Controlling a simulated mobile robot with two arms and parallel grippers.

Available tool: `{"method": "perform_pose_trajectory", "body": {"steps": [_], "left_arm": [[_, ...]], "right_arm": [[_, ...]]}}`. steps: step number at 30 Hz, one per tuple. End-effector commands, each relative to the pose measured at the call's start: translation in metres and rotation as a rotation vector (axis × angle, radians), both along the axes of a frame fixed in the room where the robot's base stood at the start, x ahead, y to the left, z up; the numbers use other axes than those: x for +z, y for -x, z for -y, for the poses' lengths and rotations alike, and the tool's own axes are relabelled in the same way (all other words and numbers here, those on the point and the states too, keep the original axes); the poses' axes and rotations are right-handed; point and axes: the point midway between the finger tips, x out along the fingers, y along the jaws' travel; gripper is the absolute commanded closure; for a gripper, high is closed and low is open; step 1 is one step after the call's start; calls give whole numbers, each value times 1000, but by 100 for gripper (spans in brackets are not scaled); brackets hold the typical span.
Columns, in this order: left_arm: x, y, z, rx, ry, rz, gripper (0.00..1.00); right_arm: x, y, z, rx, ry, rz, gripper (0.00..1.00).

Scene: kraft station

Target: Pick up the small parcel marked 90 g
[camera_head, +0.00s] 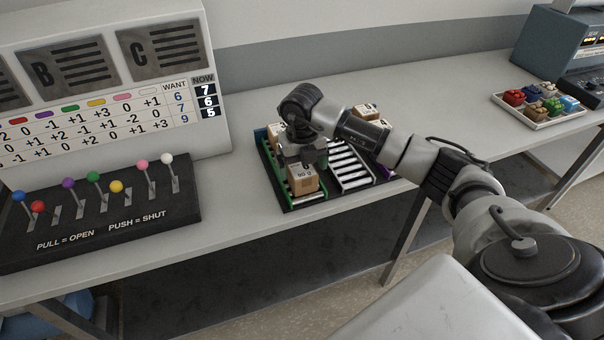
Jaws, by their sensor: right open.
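A small brown cardboard parcel (303,180) stands at the front of the left lane of a dark tray (287,207) with roller lanes. Its front label looks like "90 g", with a dark mark above it. My right gripper (303,163) points down right over this parcel, its fingers at the parcel's top. It is open; whether the fingers touch the parcel cannot be told. Another parcel (276,131) shows behind the gripper, partly hidden, and one more (366,111) stands at the tray's back right. My right arm covers part of the tray. My left gripper is not in view.
A lever panel (120,236) with coloured knobs and a number board (110,110) stand at the left. A white tray of small coloured items (540,105) lies at the far right. The table (430,95) is clear between the trays.

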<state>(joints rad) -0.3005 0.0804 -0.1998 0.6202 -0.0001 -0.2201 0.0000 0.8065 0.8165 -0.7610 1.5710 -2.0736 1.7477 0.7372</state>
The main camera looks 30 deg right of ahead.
Motion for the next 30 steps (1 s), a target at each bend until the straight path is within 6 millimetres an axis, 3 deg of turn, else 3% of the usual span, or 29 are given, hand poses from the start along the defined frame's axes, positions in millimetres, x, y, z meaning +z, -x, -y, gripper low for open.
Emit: {"method": "perform_pose_trajectory", "body": {"steps": [5,12,23,30], "left_arm": [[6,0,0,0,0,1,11],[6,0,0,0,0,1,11],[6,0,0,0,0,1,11],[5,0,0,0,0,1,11]], "right_arm": [[-19,0,0,0,0,-2,6],[-22,0,0,1,-1,1,6],[-21,0,0,1,-1,1,60],[-21,0,0,1,-1,1,61]]}}
